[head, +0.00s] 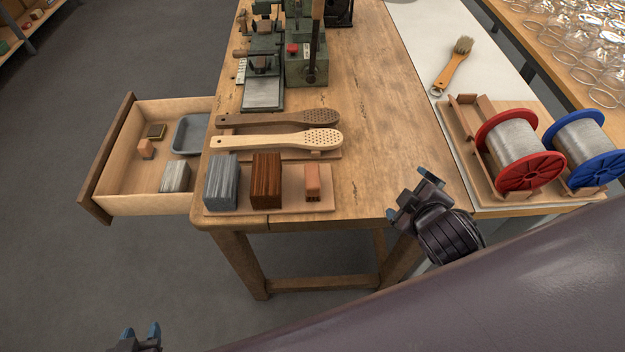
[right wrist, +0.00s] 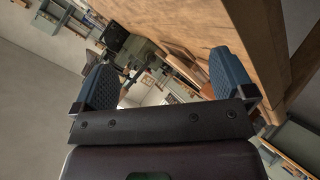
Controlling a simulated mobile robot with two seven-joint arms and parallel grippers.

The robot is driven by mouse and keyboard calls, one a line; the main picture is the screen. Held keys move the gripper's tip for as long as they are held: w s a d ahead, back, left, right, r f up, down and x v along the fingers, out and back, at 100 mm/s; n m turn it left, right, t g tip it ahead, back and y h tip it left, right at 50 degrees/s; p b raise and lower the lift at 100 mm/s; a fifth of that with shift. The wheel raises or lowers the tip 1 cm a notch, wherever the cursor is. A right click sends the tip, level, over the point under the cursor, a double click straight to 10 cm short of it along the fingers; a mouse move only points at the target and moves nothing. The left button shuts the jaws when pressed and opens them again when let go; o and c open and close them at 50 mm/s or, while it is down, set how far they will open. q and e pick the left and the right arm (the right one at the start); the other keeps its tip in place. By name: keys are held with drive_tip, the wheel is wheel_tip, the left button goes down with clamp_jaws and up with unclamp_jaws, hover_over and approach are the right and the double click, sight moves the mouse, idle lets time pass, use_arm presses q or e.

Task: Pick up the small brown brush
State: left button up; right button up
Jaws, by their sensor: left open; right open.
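A small brush (head: 455,65) with an orange-brown handle and pale grey-tan bristles lies on the white surface at the upper right, bristles away from me. A dark brown paddle-shaped, drilled brush body (head: 279,118) lies on the wooden table beside a paler one (head: 276,139). My right gripper (head: 408,194) is open and empty at the table's front edge, apart from the brush. Its two spread blue fingers show in the right wrist view (right wrist: 155,85) with nothing between them. My left gripper (head: 139,333) is open and empty at the bottom left, mostly cut off by the frame.
Grey, brown and reddish blocks (head: 266,181) stand at the table's front left. An open drawer (head: 118,160) juts out left. A green machine (head: 302,55) stands at the back. Red (head: 514,150) and blue (head: 590,150) wire spools stand right. The middle of the table (head: 390,110) is clear.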

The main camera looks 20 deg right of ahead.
sight(319, 174)
drive_tip(key=w+a+r+n+t+y, duration=0.35)
drive_tip(key=w+n+y, duration=0.2)
drive_tip(key=n, duration=0.45)
drive_tip(key=w+a+r+n+t+y, duration=0.35)
drive_tip(key=w+n+y, duration=0.2)
drive_tip(key=n, duration=0.55)
drive_tip(key=a+f+n+g+y, duration=0.1)
drive_tip(key=f+n+g, duration=0.1)
drive_tip(key=n+g, duration=0.2)
drive_tip(key=a+f+n+g+y, duration=0.1)
drive_tip(key=n+g, duration=0.4)
drive_tip(key=n, duration=0.5)
drive_tip(key=a+f+n+g+y, duration=0.1)
drive_tip(key=f+n+g+y, duration=0.2)
drive_tip(key=n, duration=0.4)
drive_tip(key=shift+a+f+n+g, duration=0.25)
drive_tip(key=shift+a+n+g, duration=0.05)
drive_tip(key=shift+g, duration=0.6)
drive_tip(key=shift+p+x, duration=0.35)
drive_tip(key=shift+x, duration=2.4)
drive_tip(key=shift+a+f, duration=0.1)
drive_tip(key=shift+f, duration=0.25)
drive_tip(key=shift+c, duration=0.5)
